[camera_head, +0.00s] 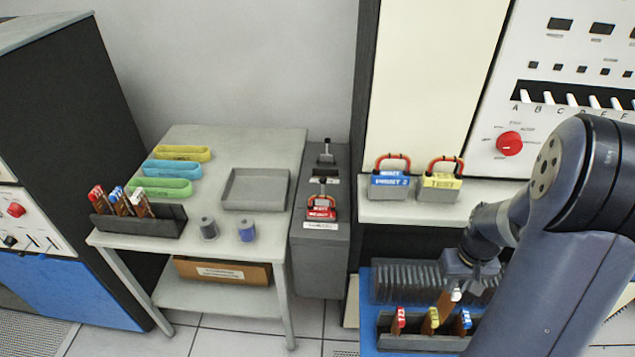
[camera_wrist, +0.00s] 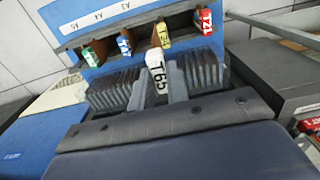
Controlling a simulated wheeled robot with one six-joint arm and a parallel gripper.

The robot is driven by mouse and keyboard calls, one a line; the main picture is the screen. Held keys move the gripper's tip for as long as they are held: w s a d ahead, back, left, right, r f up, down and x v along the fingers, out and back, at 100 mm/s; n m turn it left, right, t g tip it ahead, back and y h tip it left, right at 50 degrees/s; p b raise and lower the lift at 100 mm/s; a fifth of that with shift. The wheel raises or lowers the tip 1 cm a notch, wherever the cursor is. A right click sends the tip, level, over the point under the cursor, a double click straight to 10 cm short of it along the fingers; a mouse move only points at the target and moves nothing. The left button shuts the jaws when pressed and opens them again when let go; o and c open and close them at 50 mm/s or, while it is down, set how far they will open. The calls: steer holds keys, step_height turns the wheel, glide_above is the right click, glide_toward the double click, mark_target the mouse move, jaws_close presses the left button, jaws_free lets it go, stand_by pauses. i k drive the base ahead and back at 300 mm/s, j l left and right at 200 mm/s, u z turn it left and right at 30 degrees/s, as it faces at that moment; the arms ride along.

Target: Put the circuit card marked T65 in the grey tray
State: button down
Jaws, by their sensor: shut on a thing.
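The circuit card marked T65 shows its white end label in the wrist view (camera_wrist: 157,78), between the two grey fingers of my gripper (camera_wrist: 158,88). My gripper is shut on this card. In the head view my gripper (camera_head: 457,288) is low at the right, above the blue rack area, and the brown T65 card (camera_head: 445,308) hangs below it. Its lower end is partly hidden by the rack's cards. The empty grey tray (camera_head: 231,204) lies on the side table at the left, well apart from my gripper.
A card rack (camera_head: 400,343) below my gripper holds cards with red, yellow and blue ends. On the side table (camera_head: 215,135) stand a dark card holder (camera_head: 140,222), coloured loops and two spools. A grey cabinet (camera_head: 318,258) and a shelf with two padlocked blocks stand between.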

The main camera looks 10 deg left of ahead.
mark_target(257, 198)
steer(key=j, duration=1.95)
